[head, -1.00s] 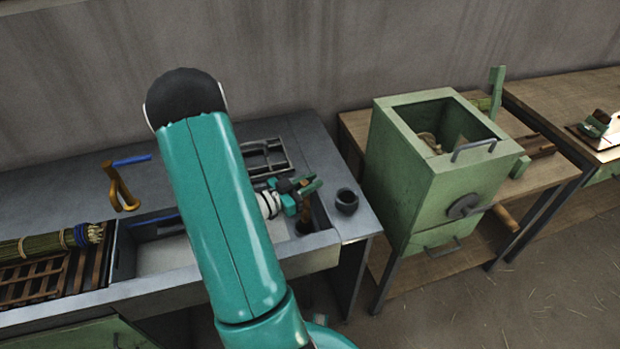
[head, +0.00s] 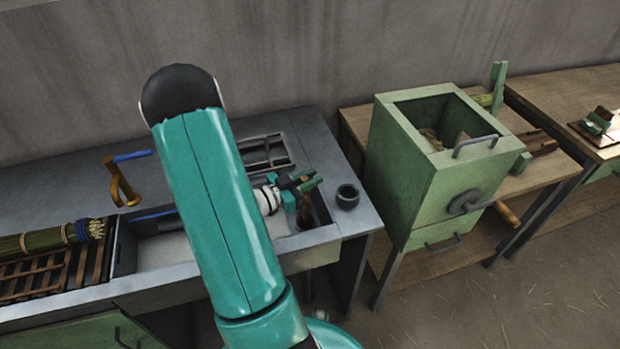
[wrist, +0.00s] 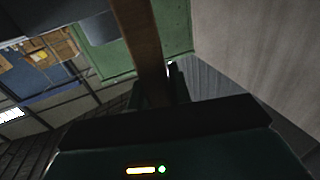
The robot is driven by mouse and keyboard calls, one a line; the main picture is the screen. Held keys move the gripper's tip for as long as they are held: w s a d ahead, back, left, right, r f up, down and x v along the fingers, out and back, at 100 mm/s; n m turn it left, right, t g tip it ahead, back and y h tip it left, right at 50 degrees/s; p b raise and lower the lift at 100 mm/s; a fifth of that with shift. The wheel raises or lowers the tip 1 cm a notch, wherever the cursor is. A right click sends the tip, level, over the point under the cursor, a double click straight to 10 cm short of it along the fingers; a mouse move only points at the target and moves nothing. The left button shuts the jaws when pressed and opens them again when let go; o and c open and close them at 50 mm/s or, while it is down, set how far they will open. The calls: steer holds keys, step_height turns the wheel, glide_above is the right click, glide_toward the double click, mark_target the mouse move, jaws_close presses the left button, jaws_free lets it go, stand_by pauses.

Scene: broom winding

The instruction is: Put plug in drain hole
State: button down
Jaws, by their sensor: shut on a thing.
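My gripper (head: 303,184) is over the right end of the sink basin (head: 170,252), shut on a brown wooden shaft, which I take to be the plug's handle (head: 305,203). The handle hangs steeply down into the basin, and its lower end meets a dark patch there. I cannot tell whether that patch is the plug's foot or the drain hole. In the wrist view the brown handle (wrist: 143,40) runs down between the jaws. My arm hides the middle of the basin. I cannot make out the drain hole.
A dark cup (head: 347,197) stands on the counter just right of the basin. A brass faucet (head: 122,183) is behind it at left. A metal rack (head: 264,152) lies behind my gripper. A straw bundle (head: 50,240) lies at left, and a green box (head: 425,180) stands on the right-hand table.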

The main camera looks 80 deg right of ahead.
steer(key=shift+f, duration=0.6)
stand_by(0.7)
steer(key=c, duration=1.6)
jaws_free()
steer(key=shift+o, duration=0.2)
steer(key=v, duration=1.1)
